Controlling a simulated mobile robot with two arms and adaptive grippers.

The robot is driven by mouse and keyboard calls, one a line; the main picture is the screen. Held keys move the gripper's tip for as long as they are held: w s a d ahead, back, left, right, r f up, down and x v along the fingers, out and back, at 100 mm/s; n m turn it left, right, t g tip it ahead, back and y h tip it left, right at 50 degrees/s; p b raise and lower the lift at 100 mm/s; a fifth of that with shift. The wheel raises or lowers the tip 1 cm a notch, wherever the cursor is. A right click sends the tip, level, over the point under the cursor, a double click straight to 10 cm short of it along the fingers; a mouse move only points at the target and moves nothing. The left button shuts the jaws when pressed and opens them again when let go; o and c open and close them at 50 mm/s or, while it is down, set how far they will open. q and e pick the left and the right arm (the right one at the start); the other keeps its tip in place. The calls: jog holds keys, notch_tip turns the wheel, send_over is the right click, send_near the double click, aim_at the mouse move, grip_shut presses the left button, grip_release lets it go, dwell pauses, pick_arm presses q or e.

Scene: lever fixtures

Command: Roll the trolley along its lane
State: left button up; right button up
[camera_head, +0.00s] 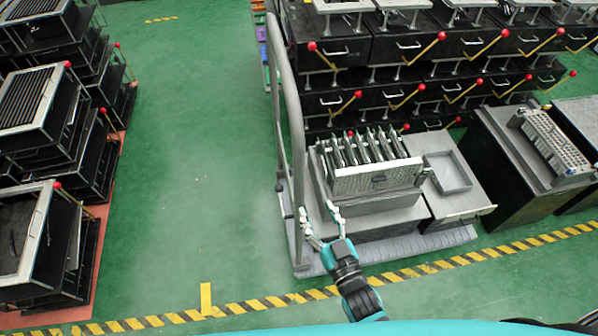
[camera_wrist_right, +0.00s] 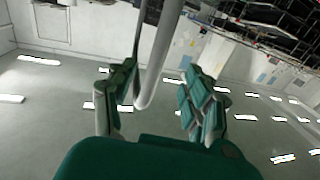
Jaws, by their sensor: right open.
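The trolley (camera_head: 440,241) is a low grey platform with a tall tubular handle (camera_head: 297,165) at its left end. It carries metal blocks, a slatted metal fixture (camera_head: 377,178) and a box with a grey tray (camera_head: 448,171). My right gripper (camera_head: 317,211) is open, low beside the handle near the trolley's front left corner. In the right wrist view, a pale handle tube (camera_wrist_right: 161,52) comes down between the open fingers (camera_wrist_right: 160,85); I cannot tell whether they touch it. My left gripper is out of view.
A yellow-black striped line (camera_head: 262,303) crosses the floor in front of the trolley. Green floor (camera_head: 190,180) is clear to its left, up to stacked black fixtures (camera_head: 40,100). More black fixtures with red-knobbed levers (camera_head: 420,60) stand behind; a dark cabinet (camera_head: 520,180) stands right.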

aim_at(301, 182)
jog(key=p+x, duration=0.1)
jog(key=x, duration=1.1)
jog(key=shift+p, duration=0.35)
grip_shut()
jog(key=shift+f, duration=0.2)
